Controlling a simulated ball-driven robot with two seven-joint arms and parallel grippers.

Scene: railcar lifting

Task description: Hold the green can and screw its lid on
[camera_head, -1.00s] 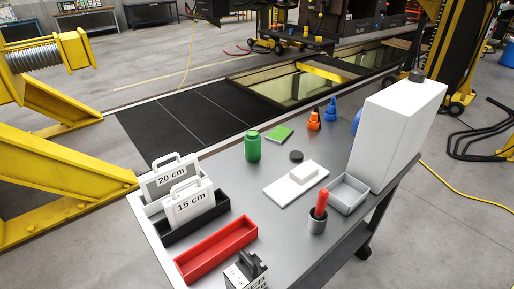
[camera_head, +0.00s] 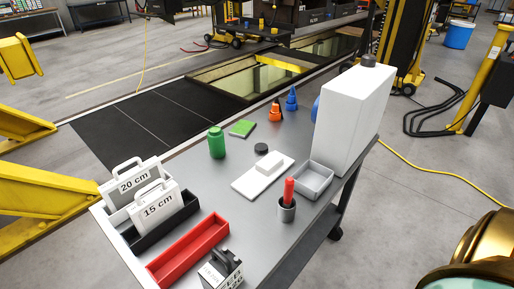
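The green can (camera_head: 216,143) stands upright on the grey cart top, toward its far left edge. A dark round disc (camera_head: 261,149), which looks like the lid, lies flat on the cart to the right of the can, apart from it. Neither of my grippers shows in the head view. A gold and teal rounded part at the lower right corner may be part of my own arm.

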